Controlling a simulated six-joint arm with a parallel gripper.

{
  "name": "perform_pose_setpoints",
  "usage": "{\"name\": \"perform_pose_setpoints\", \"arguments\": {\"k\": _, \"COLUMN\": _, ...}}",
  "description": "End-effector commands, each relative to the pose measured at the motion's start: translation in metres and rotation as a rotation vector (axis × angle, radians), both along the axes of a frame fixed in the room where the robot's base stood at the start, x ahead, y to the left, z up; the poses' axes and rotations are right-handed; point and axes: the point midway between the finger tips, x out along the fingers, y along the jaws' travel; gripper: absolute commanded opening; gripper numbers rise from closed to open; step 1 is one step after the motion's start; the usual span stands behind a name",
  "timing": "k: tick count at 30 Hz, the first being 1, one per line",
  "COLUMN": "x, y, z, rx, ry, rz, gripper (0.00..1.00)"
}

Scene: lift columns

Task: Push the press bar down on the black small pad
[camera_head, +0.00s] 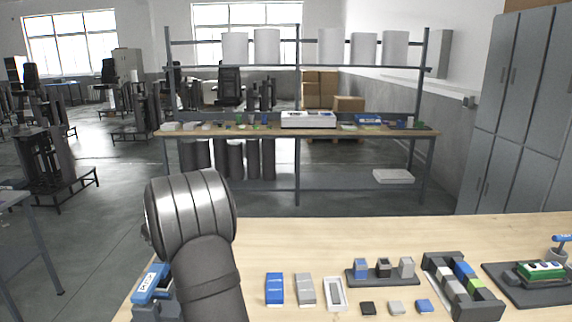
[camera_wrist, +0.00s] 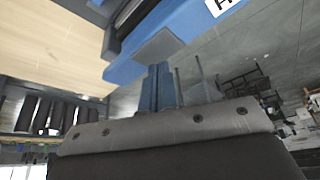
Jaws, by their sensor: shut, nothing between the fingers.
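The blue press bar (camera_head: 150,284) with a white label stands at the left end of the table, partly hidden by my arm. It also shows in the wrist view (camera_wrist: 195,28), with a grey square patch at its near end. My gripper (camera_wrist: 158,68) is shut and empty, its fingertips close to that grey patch; I cannot tell whether they touch. My gripper is hidden behind my arm in the head view. A black small pad (camera_head: 367,308) lies flat near the table's front edge. What lies under the press bar is hidden.
A grey pad (camera_head: 396,307) and a blue pad (camera_head: 423,306) lie beside the black one. Blue and grey blocks (camera_head: 275,289), a white tray (camera_head: 335,294), a rack of cubes (camera_head: 383,272) and a dark holder (camera_head: 462,288) stand nearby. The table's back strip is clear.

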Motion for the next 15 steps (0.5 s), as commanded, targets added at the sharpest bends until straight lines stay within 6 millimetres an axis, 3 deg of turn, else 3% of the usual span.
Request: {"name": "perform_pose_setpoints", "arguments": {"k": 15, "x": 0.000, "y": 0.000, "z": -0.013, "rx": 0.000, "ry": 0.000, "rz": 0.000, "gripper": 0.00}}
